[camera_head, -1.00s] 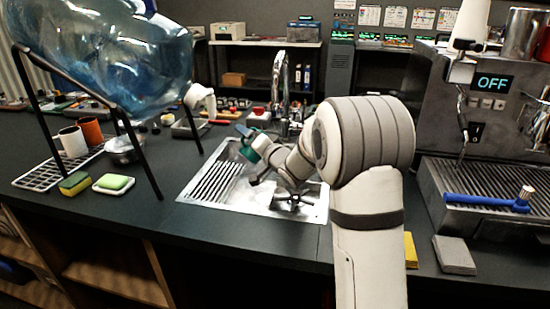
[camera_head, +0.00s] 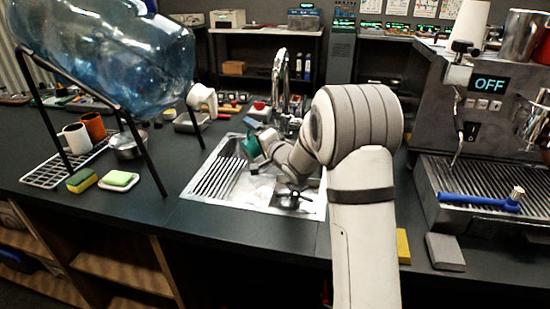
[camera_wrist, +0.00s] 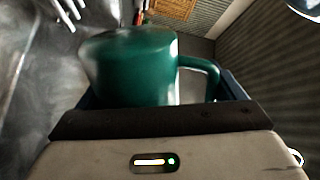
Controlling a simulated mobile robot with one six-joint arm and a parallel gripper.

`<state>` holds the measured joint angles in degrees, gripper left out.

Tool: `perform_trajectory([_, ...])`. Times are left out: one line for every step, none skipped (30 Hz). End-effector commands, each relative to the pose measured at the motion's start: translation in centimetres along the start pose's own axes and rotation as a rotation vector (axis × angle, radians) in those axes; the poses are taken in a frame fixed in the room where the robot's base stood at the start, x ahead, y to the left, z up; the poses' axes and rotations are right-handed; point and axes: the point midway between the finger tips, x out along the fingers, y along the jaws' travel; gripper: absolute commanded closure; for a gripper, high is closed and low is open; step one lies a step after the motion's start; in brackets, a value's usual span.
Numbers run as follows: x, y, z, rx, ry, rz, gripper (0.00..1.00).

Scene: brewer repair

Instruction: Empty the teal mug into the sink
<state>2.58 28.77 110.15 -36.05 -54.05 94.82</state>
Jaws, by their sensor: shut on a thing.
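The teal mug (camera_head: 251,148) is held over the left part of the sink, and it also shows large in the wrist view (camera_wrist: 130,70), with its handle to the right. My gripper (camera_head: 264,147) is shut on the mug; its fingers are mostly hidden behind the mug and my wrist. The mug looks tilted in the head view. Its inside and any contents cannot be seen. The steel sink (camera_head: 217,187) has a ribbed drainer on its left and a bowl on its right, partly hidden by my arm.
A tall faucet (camera_head: 280,75) stands behind the sink. A large water bottle (camera_head: 115,50) lies on a black stand at left. White (camera_head: 76,138) and orange (camera_head: 94,126) mugs sit on a rack. An espresso machine (camera_head: 470,180) reading OFF stands at right.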

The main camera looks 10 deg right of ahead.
Motion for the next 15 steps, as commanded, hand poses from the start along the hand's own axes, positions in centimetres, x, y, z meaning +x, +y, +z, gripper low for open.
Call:
perform_trajectory([0.0, 0.0, -0.2, 0.010, 0.001, 0.000, 0.40])
perform_trajectory([0.0, 0.0, -0.2, 0.016, 0.001, -0.001, 0.40])
perform_trajectory([0.0, 0.1, -0.4, 0.024, 0.001, -0.001, 0.40])
perform_trajectory([0.0, 0.1, -0.4, 0.031, 0.001, 0.000, 0.40])
perform_trajectory([0.0, 0.2, -0.5, 0.039, 0.001, 0.000, 0.40])
perform_trajectory([0.0, 0.3, -0.6, 0.051, 0.001, 0.000, 0.40])
perform_trajectory([0.0, 0.4, -0.7, 0.059, 0.001, 0.000, 0.40])
perform_trajectory([0.0, 0.5, -0.8, 0.067, 0.001, 0.001, 0.40])
perform_trajectory([0.0, 0.6, -0.9, 0.078, 0.001, 0.001, 0.40])
perform_trajectory([0.0, 0.6, -1.0, 0.087, 0.001, 0.000, 0.40])
perform_trajectory([0.0, 0.7, -1.1, 0.094, 0.001, 0.000, 0.40])
perform_trajectory([0.0, 0.8, -1.2, 0.106, 0.001, 0.000, 0.40])
perform_trajectory([0.0, 0.8, -1.3, 0.116, 0.000, -0.001, 0.40])
perform_trajectory([0.0, 0.9, -1.4, 0.125, 0.000, -0.001, 0.40])
perform_trajectory([0.0, 1.0, -1.5, 0.137, 0.000, -0.001, 0.40])
